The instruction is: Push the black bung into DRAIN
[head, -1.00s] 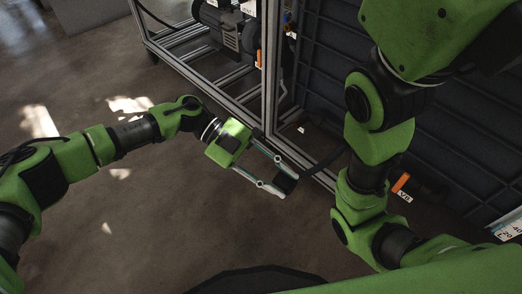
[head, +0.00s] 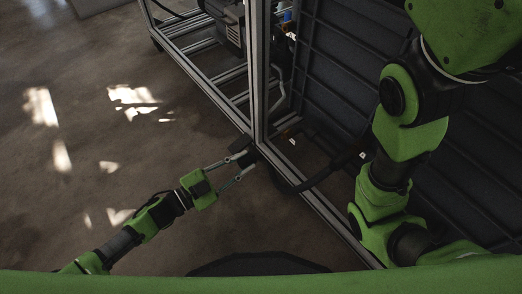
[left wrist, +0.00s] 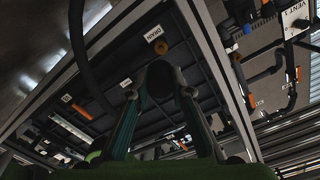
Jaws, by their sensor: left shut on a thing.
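My left gripper (head: 242,163) is shut on the black bung (head: 244,155), close to the lower rail of the metal frame. In the left wrist view the bung (left wrist: 160,76) shows as a dark round end between the two fingertips (left wrist: 159,93). A small brownish fitting (left wrist: 235,57) is just under this label. The bung looks apart from it. My right gripper is out of view.
A metal frame (head: 259,75) holds a motor (head: 232,25) and pipes. A dark ribbed panel (head: 330,80) stands on the right. A black hose (head: 318,179) crosses the lower rail. The floor (head: 80,190) on the left is clear.

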